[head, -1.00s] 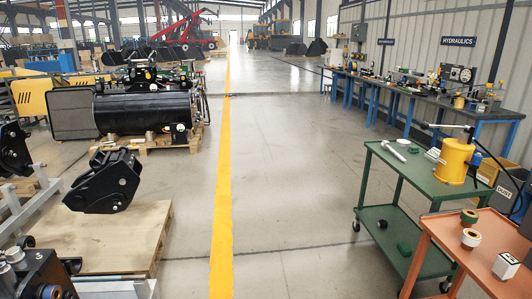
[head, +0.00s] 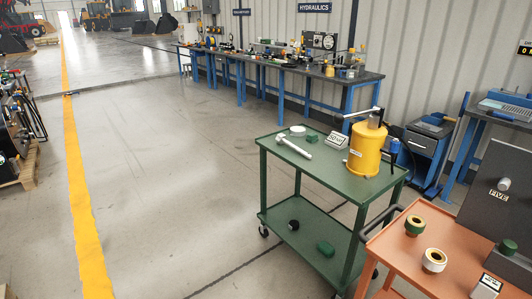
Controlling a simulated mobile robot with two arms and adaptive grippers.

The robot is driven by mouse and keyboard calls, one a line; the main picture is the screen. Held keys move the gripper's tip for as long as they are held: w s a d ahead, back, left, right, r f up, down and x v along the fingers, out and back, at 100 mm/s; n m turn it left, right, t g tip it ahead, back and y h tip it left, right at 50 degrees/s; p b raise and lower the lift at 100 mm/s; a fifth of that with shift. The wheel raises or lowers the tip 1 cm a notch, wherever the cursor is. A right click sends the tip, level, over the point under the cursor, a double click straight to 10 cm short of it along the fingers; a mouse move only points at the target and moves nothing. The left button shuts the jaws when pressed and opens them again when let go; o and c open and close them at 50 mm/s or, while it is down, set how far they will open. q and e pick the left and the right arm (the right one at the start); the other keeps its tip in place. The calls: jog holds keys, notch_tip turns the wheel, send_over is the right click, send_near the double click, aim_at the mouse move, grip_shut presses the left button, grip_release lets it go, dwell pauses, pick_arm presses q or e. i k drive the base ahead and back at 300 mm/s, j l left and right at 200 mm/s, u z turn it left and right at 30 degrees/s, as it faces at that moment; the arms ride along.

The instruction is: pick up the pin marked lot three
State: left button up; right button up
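No marking that reads lot three is legible in the head view. A silver pin-like piece with a wider end (head: 294,148) lies on the top shelf of the green cart (head: 268,150). I cannot read any lot mark on it. A dark upright block lettered FIVE (head: 486,213) stands on the orange cart (head: 403,252) at the right, with a light round end (head: 504,184) showing on its face. A small white block with dark print (head: 487,288) sits on the orange cart's near edge, partly cut off. Neither of my grippers is in view.
The green cart also carries a yellow cylinder (head: 365,150) with a lever, a marked block (head: 336,141) and a white ring (head: 298,130). Two ringed pieces, green-topped (head: 415,226) and pale (head: 434,260), sit on the orange cart. The floor left of the carts is clear.

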aim_at(281, 139)
jog(key=i+j+z, duration=0.25)
jog(key=i+j, duration=0.15)
jog(key=i, duration=0.35)
jog(key=i+j+z, duration=0.15)
jog(key=i, duration=0.3)
jog(key=i+j, duration=0.2)
jog(key=i, duration=0.3)
